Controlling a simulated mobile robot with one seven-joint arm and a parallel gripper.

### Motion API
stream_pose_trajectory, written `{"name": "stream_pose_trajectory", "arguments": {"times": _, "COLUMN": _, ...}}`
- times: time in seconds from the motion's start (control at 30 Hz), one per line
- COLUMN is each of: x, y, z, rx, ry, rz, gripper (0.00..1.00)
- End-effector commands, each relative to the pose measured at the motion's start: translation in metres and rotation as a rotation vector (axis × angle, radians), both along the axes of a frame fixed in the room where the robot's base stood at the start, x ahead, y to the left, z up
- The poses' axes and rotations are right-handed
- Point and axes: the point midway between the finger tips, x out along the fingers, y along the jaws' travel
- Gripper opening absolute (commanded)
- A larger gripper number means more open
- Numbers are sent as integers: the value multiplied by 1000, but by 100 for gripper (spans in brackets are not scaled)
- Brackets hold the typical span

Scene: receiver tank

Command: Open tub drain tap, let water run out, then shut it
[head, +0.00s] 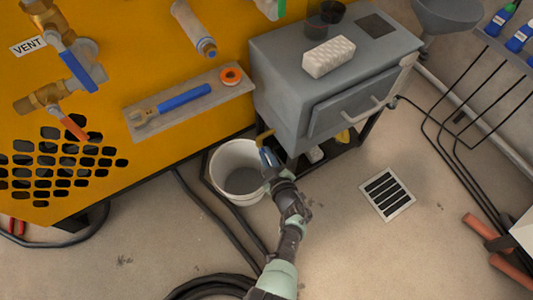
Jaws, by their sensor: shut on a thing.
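The grey tub (280,95) stands on a dark frame right of the yellow machine. A small brass drain tap (264,135) sticks out at its lower left corner. A white bucket (218,180) stands on the floor under the tap, and its inside looks grey; I cannot tell if it holds water. My gripper (268,158) is at the tap, over the bucket's right rim, shut on the tap's handle, which is mostly hidden by the fingers. The handle's exact angle is unclear, and I see no clear stream of water.
A shelf (205,98) on the machine holds a blue-handled wrench (184,98) and an orange tape roll (231,75). A floor drain (387,194) lies right of my arm. Black hoses cross the floor.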

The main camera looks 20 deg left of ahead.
Motion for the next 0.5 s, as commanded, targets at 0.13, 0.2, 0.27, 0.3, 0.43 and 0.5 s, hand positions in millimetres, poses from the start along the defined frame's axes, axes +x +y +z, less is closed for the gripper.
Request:
{"name": "stream_pose_trajectory", "arguments": {"times": 0.13, "x": 0, "y": 0, "z": 0, "rx": 2, "ry": 3, "rz": 1, "gripper": 0}}
{"name": "stream_pose_trajectory", "arguments": {"times": 0.2, "x": 0, "y": 0, "z": 0, "rx": 2, "ry": 2, "rz": 0, "gripper": 0}}
{"name": "stream_pose_trajectory", "arguments": {"times": 0.27, "x": 0, "y": 0, "z": 0, "rx": 2, "ry": 2, "rz": 0, "gripper": 0}}
{"name": "stream_pose_trajectory", "arguments": {"times": 0.3, "x": 0, "y": 0, "z": 0, "rx": 2, "ry": 2, "rz": 0, "gripper": 0}}
{"name": "stream_pose_trajectory", "arguments": {"times": 0.43, "x": 0, "y": 0, "z": 0, "rx": 1, "ry": 2, "rz": 0, "gripper": 25}}
{"name": "stream_pose_trajectory", "arguments": {"times": 0.5, "x": 0, "y": 0, "z": 0, "rx": 1, "ry": 2, "rz": 0, "gripper": 38}}
